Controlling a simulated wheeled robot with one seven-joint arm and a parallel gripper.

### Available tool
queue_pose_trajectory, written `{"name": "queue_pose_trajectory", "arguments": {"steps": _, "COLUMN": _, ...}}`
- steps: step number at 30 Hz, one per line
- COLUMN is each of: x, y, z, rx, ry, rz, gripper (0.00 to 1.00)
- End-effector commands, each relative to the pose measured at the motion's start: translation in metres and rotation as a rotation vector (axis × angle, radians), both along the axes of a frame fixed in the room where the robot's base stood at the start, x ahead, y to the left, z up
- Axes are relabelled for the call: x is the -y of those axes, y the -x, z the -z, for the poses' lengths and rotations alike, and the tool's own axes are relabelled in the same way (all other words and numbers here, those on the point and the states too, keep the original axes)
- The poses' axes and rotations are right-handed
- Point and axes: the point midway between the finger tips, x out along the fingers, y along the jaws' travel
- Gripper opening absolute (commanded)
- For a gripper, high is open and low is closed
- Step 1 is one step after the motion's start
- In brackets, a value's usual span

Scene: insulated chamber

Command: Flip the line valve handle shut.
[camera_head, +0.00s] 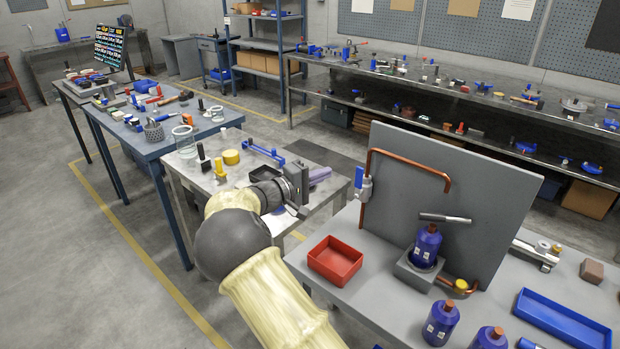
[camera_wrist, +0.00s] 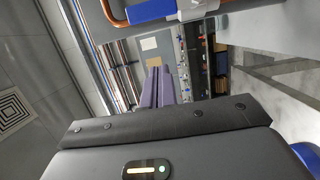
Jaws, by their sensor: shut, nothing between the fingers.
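The line valve (camera_head: 366,189) has a pale body on the copper pipe at the left edge of the grey upright panel. Its blue handle (camera_head: 359,177) stands upright, in line with the pipe. In the wrist view the handle (camera_wrist: 150,10) and the pale valve body (camera_wrist: 196,10) show at the top edge, partly cut off. My gripper (camera_head: 327,173) has purple fingers, left of the handle, with a gap between them in the picture. The fingers (camera_wrist: 160,75) are shut together and empty in the wrist view. The depth of the gap is hard to tell.
The copper pipe (camera_head: 410,160) bends across the grey panel (camera_head: 480,190). A red tray (camera_head: 335,261) sits below the valve. A purple bottle (camera_head: 426,246) stands in a grey holder, with a metal-handled tool above it. More bottles and a blue tray (camera_head: 562,318) lie nearer and right.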

Motion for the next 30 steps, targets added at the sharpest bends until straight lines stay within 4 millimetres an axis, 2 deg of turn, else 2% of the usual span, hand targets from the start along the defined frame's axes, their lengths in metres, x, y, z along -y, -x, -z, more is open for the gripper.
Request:
{"name": "queue_pose_trajectory", "arguments": {"steps": 5, "x": 0.029, "y": -0.016, "z": -0.001, "rx": -0.001, "ry": 0.002, "rz": 0.004, "gripper": 0.00}}
{"name": "queue_pose_trajectory", "arguments": {"steps": 13, "x": 0.050, "y": 0.004, "z": -0.001, "rx": -0.003, "ry": 0.001, "rz": 0.001, "gripper": 0.00}}
{"name": "queue_pose_trajectory", "arguments": {"steps": 18, "x": 0.056, "y": 0.011, "z": 0.000, "rx": -0.001, "ry": 0.000, "rz": 0.000, "gripper": 0.00}}
{"name": "queue_pose_trajectory", "arguments": {"steps": 30, "x": 0.057, "y": 0.012, "z": 0.001, "rx": 0.000, "ry": -0.001, "rz": 0.000, "gripper": 0.00}}
